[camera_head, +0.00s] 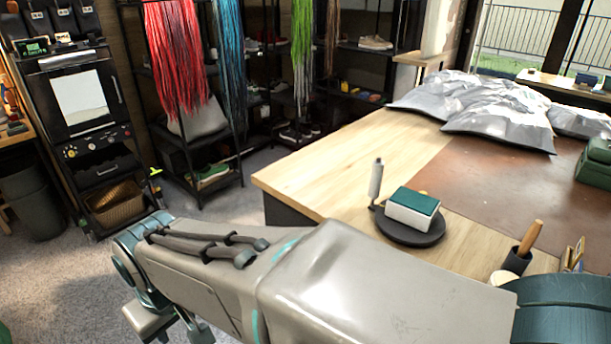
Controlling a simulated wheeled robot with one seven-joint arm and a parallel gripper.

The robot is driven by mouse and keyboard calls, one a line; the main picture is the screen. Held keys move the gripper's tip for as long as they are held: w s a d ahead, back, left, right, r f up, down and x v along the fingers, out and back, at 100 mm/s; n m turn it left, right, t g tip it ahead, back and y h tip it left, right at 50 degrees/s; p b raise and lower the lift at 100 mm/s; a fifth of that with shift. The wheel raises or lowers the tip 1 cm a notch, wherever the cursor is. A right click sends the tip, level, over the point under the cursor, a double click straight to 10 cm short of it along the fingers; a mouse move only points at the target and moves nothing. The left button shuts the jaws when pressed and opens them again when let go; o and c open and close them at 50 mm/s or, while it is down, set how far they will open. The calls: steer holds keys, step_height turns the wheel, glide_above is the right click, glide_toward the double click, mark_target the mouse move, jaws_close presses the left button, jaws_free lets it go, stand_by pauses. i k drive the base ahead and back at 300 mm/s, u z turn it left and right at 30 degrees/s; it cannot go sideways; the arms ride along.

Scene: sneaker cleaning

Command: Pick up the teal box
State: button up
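A small box with a teal top and white sides (411,212) sits on a round black stand (404,236) near the front left part of the wooden table. A thin upright post with a pale roll-like sleeve stands at the left of the stand. My arm stretches across the lower part of the view, in front of the table. My gripper is not seen. A dark green case (597,164), partly cut off, lies at the right edge on the table's brown mat.
The wooden table (335,165) carries silvery bags (497,118) at the back and a dark cup with a wooden-handled tool (516,262) at the front right. Black shelves with shoes and hanging coloured laces stand behind. Grey carpet (240,205) left of the table is open.

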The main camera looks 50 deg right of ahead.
mark_target(414, 209)
steer(key=i, duration=0.45)
steer(key=z, duration=2.65)
steer(key=i, duration=0.5)
